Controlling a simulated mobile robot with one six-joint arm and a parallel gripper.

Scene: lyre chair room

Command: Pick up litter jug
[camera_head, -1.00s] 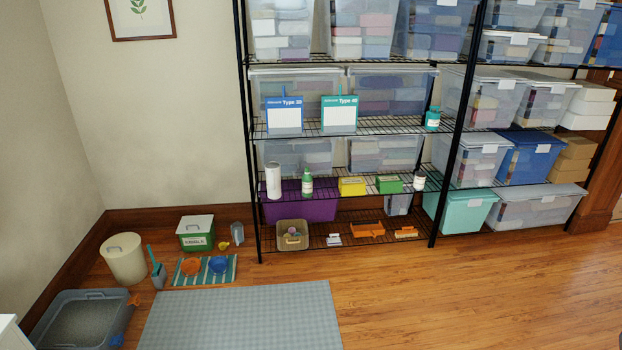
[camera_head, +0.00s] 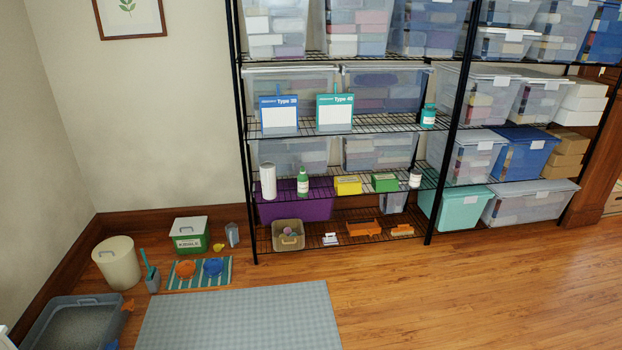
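Two flat-fronted containers stand side by side on the wire rack's middle shelf: a blue one marked "Type 20" or similar (camera_head: 279,102) and a teal one marked "Type 40" or similar (camera_head: 335,99). Both have large white labels and an upright piece at the top. They may be litter jugs, but I cannot read any word that says so. My gripper is not in view.
The black wire rack (camera_head: 448,160) holds several bins and bottles. A litter box (camera_head: 42,318), cream bin (camera_head: 117,268), green-and-white box (camera_head: 190,240) and striped mat with bowls (camera_head: 226,272) are at left. A grey rug (camera_head: 240,320) lies in front. Right floor is clear.

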